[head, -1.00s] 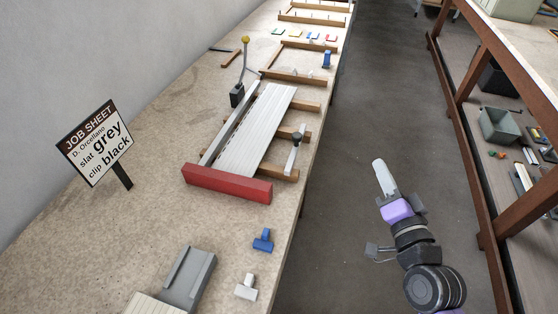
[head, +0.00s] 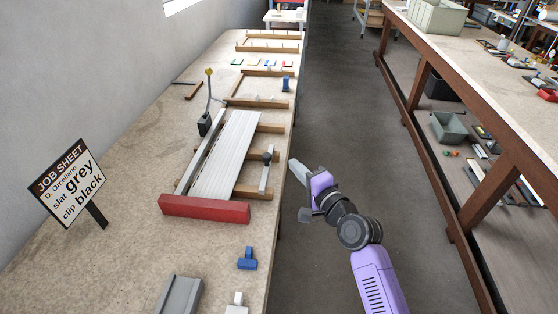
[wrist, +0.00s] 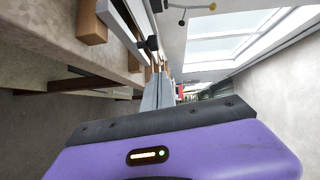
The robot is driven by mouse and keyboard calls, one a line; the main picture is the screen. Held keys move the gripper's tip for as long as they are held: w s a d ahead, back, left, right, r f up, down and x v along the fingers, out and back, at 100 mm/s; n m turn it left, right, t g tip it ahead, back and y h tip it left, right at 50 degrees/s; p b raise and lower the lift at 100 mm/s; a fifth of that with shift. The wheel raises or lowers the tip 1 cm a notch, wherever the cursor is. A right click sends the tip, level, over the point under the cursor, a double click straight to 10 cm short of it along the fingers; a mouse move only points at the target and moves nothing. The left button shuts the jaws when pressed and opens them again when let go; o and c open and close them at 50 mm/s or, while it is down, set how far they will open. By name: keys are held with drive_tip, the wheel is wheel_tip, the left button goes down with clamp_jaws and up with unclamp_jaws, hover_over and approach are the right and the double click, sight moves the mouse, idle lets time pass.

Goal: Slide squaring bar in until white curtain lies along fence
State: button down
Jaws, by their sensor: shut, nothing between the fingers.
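The white curtain (head: 226,155), a slatted panel, lies on wooden bearers on the bench. A long grey rail (head: 203,150), apparently the fence, runs along its left side, with a narrow gap between them. The squaring bar (head: 263,177), a short pale bar with a dark knob, lies to the curtain's right across the bearer ends, apart from the curtain. The bar and its knob also seem to show in the wrist view (wrist: 120,24). My gripper (head: 295,166) is shut and empty, just right of the bar beyond the bench edge. Its fingers (wrist: 158,92) point forward in the wrist view.
A red block (head: 204,209) closes the frame's near end. A dark stand with a yellow-tipped rod (head: 205,122) is at the far left. A blue clip (head: 247,258) and job sheet sign (head: 70,182) stand nearer. The aisle (head: 330,110) is clear; shelving is right.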

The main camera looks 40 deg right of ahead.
sight(267, 162)
drive_tip(key=shift+w+a+f+p, duration=0.1)
drive_tip(key=shift+w+a+p, duration=0.15)
drive_tip(key=shift+w, duration=0.65)
drive_tip(key=shift+w+a+f+p, duration=0.1)
drive_tip(key=shift+w+a+p, duration=0.15)
drive_tip(key=shift+w, duration=0.65)
drive_tip(key=shift+w+a+f+p, duration=0.15)
drive_tip(key=shift+w+p, duration=0.2)
drive_tip(key=shift+w, duration=0.55)
drive_tip(key=shift+w+r, duration=0.1)
